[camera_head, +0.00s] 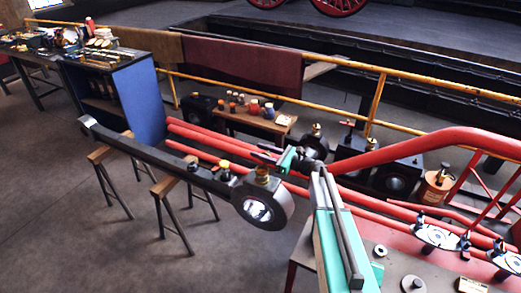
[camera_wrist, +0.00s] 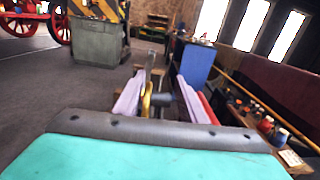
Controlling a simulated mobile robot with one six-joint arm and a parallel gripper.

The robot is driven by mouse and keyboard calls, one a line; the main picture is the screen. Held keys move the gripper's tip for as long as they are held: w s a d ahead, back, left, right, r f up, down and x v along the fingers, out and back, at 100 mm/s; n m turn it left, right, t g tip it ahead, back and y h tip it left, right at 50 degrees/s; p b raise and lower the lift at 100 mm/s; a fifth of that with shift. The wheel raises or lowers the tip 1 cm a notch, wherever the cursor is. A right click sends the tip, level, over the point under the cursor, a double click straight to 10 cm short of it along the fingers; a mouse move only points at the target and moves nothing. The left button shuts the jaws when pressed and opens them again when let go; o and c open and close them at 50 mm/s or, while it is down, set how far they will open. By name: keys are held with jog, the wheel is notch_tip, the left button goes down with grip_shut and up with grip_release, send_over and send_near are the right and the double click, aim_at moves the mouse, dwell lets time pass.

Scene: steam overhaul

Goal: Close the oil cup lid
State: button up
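The brass oil cup (camera_head: 261,174) stands on top of the big end of a dark connecting rod (camera_head: 236,190) in the head view. In the wrist view a thin brass piece (camera_wrist: 147,98), probably the cup's lid on edge, shows between my fingers, closer to the left one. A dark cylinder (camera_wrist: 167,101) shows to its right. My gripper (camera_head: 270,155) is just above and right of the cup in the head view. In the wrist view my gripper (camera_wrist: 160,85) has its two pale fingers apart. I cannot tell whether a finger touches the brass piece.
The rod rests on wooden trestles (camera_head: 160,185). Red rods (camera_head: 205,140) run behind it. A low bench (camera_head: 255,122) with small jars and a yellow rail (camera_head: 376,100) stand farther back. A red table (camera_head: 430,265) with parts is at right. The floor at left is clear.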

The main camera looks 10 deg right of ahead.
jog(key=shift+w+a, duration=0.2)
jog(key=shift+a, duration=0.15)
jog(key=c, duration=0.9)
jog(key=shift+d, duration=0.15)
jog(key=shift+o, duration=0.2)
jog(key=shift+a+r, duration=0.1)
jog(key=shift+a, duration=0.15)
